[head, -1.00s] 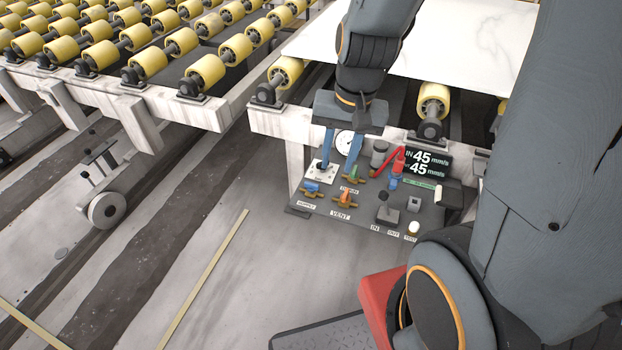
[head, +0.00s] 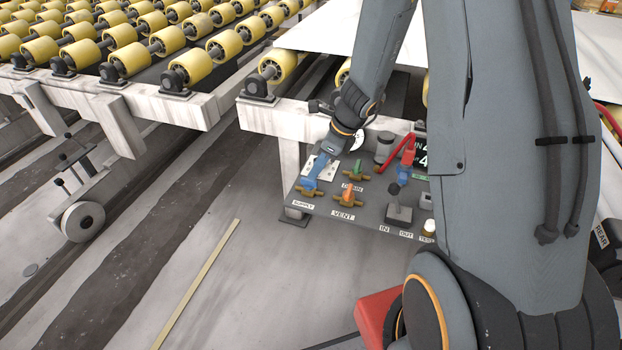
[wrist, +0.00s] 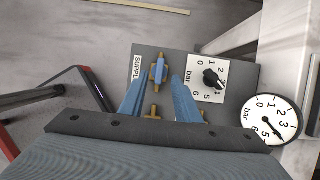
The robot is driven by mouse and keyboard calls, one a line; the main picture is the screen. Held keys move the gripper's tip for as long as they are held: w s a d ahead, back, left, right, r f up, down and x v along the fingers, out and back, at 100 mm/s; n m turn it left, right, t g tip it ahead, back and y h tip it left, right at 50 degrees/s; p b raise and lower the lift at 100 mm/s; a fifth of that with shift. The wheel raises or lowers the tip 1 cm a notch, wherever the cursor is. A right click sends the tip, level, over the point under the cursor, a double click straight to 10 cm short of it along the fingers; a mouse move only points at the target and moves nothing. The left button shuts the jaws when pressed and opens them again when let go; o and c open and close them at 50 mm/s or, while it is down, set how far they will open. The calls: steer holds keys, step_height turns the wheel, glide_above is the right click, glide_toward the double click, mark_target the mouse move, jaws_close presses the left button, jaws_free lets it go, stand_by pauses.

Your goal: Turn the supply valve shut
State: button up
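The supply valve (head: 306,190) is a small brass valve with a blue handle, on the left front corner of a dark grey control panel (head: 326,206). The SUPPLY label lies beside it. In the wrist view the blue handle (wrist: 159,70) sits just ahead of the gap between my two blue fingers. My gripper (wrist: 159,80) is open, with nothing between its fingers that I can see. In the head view my gripper (head: 312,175) reaches down at a tilt close to the handle. I cannot tell whether a finger touches it.
Beside it are the orange-handled vent valve (head: 348,197) and green-handled drain valve (head: 357,171). A black knob on a white bar scale (wrist: 212,78) and a round gauge (wrist: 270,120) are close by. A red lever (head: 399,147) and roller conveyor frame (head: 265,115) stand behind.

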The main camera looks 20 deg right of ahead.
mark_target(309, 182)
steer(key=b+x, duration=0.1)
steer(key=x, duration=0.4)
steer(key=shift+s+r, duration=0.1)
jaws_close()
